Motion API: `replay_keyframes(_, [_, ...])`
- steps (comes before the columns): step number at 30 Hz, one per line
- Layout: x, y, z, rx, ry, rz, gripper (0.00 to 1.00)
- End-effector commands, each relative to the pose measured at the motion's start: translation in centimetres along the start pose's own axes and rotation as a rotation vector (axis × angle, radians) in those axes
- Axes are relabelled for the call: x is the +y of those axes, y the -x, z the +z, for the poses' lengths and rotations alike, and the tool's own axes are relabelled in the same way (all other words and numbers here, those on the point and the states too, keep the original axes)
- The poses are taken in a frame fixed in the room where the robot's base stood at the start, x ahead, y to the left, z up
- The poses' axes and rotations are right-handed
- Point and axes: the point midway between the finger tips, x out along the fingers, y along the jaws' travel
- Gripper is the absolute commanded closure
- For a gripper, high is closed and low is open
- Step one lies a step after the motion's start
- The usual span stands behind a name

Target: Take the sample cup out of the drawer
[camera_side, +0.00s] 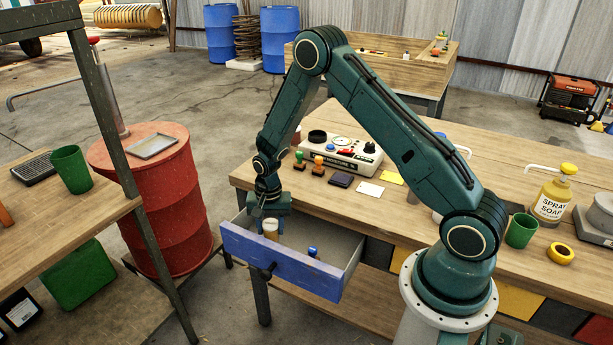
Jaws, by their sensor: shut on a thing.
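The drawer (290,268) with a blue front and a dark handle stands open below the edge of the wooden workbench. My gripper (268,222) points down at the left part of the drawer, just behind its front panel. The cup appears upright. Its lower end is hidden by the drawer front, so I cannot tell whether it touches the drawer floor.
A small blue-topped item (312,252) is in the drawer to the right of the cup. On the bench above are a control box (345,152), stamps (318,166) and a dark pad (340,180). A red barrel (172,200) stands to the left, apart from the drawer.

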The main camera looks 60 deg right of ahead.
Motion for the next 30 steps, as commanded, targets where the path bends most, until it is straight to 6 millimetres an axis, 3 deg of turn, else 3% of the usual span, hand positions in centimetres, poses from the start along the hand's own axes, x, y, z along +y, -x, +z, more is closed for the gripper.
replay_keyframes(21, [-0.4, 13.7, -0.1, 0.002, -0.001, -0.004, 0.82])
replay_keyframes(30, [-0.4, 16.6, 0.0, 0.001, -0.001, -0.002, 0.82])
